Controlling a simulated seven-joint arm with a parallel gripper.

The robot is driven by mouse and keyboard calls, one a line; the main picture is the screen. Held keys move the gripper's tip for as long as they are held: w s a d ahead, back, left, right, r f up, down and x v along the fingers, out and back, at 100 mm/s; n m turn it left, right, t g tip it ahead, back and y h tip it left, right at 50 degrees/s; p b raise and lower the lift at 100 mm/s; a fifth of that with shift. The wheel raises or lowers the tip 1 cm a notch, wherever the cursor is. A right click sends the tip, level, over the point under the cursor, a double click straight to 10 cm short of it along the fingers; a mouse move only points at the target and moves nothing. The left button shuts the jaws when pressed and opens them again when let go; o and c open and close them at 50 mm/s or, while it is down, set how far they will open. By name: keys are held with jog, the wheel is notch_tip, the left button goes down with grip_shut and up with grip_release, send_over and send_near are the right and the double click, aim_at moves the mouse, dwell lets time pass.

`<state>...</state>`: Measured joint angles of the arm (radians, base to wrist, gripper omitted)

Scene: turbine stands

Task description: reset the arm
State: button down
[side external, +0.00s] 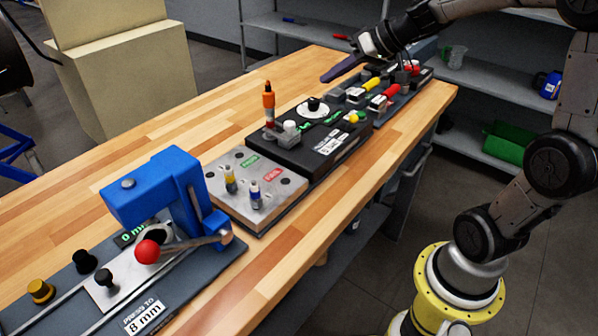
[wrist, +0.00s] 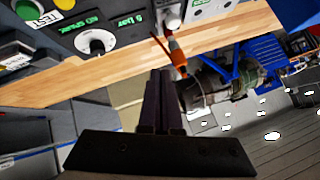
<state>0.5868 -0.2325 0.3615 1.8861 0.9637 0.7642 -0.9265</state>
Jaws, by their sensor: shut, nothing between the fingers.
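My gripper (side external: 328,77) hangs over the far part of the wooden bench (side external: 215,115), beside the farthest control panel (side external: 395,95). Its dark fingers are together and hold nothing. In the wrist view the closed fingers (wrist: 160,75) point away from the camera, over the bench edge.
A blue press (side external: 155,185) with a red-ball lever (side external: 147,252) stands at the near end. A metal plate (side external: 225,205) and a black dial box (side external: 345,140) sit mid-bench. An orange-topped tool (side external: 268,100) stands upright. The bench's left side is clear.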

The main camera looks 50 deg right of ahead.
jog(key=s+a+r+n+g, duration=0.2)
jog(key=s+a+n, duration=0.3)
jog(key=s+a, duration=0.75)
jog(key=s+f+m+h, duration=0.1)
jog(key=s+f, duration=0.2)
jog(key=s, duration=0.2)
jog(key=s+d+f+m+g+h, duration=0.1)
jog(key=s+f, duration=0.2)
jog(key=s, duration=0.2)
jog(key=shift+s+d+g+h, duration=0.15)
jog(key=shift+s+g+h, duration=0.15)
jog(key=shift+f, duration=0.1)
